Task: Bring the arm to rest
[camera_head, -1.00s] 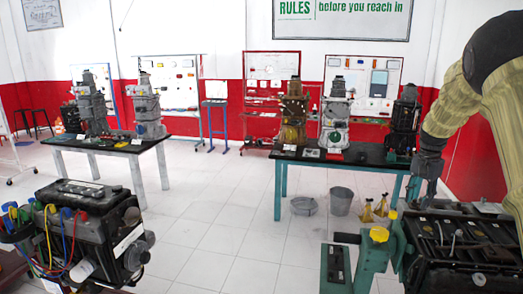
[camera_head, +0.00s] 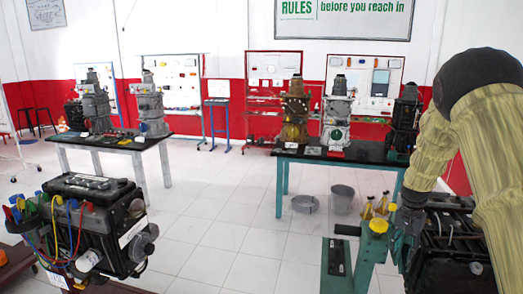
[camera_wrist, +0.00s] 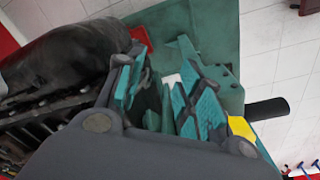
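My arm comes in from the right in the head view and bends down to my gripper (camera_head: 404,240), which is beside the green stand with a yellow knob (camera_head: 379,226). In the wrist view my gripper (camera_wrist: 165,100) has its teal-padded fingers apart, and I see nothing held between them. The green stand (camera_wrist: 228,62) lies beyond the fingertips there. A dark engine unit (camera_head: 455,245) is partly hidden behind my arm at the lower right. I cannot tell whether the gripper touches the stand.
An engine with coloured cables (camera_head: 105,225) stands at the lower left. Two tables (camera_head: 283,150) (camera_head: 160,141) carry engine trainers farther back. Two grey buckets (camera_head: 342,199) (camera_head: 305,204) and yellow items (camera_head: 368,208) are on the floor. The tiled middle floor (camera_head: 220,220) is clear.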

